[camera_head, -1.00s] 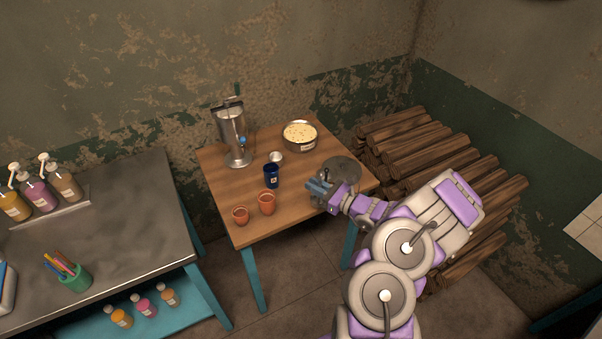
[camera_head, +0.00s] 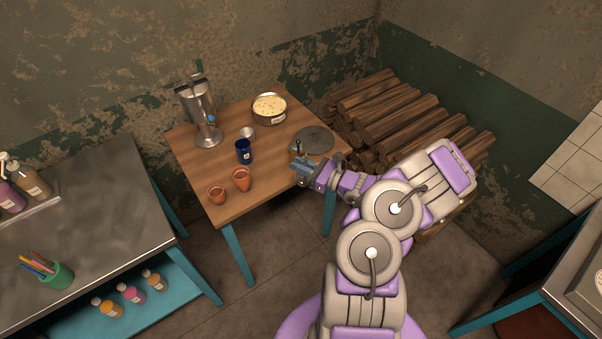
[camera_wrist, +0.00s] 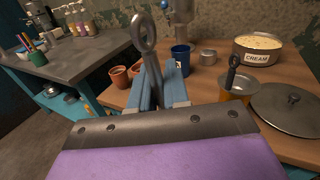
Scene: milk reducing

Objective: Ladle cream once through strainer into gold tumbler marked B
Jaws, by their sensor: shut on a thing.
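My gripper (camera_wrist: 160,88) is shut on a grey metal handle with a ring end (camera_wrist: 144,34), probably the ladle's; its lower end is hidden. In the head view my gripper (camera_head: 302,170) is at the table's right front edge. A gold tumbler (camera_wrist: 238,98) stands just right of the gripper in the wrist view, with a dark-handled utensil (camera_wrist: 233,72) at its mouth. I cannot tell whether that is the strainer, and I read no B. The steel pot labelled CREAM (camera_wrist: 257,57), full of pale cream (camera_head: 269,106), stands at the back right.
A blue cup (camera_head: 243,151), a small metal cup (camera_head: 247,133), two terracotta cups (camera_head: 240,179) (camera_head: 217,194) and a tall steel dispenser (camera_head: 207,130) share the wooden table (camera_head: 190,160). A round lid (camera_head: 314,141) lies at its right. Stacked logs are beyond.

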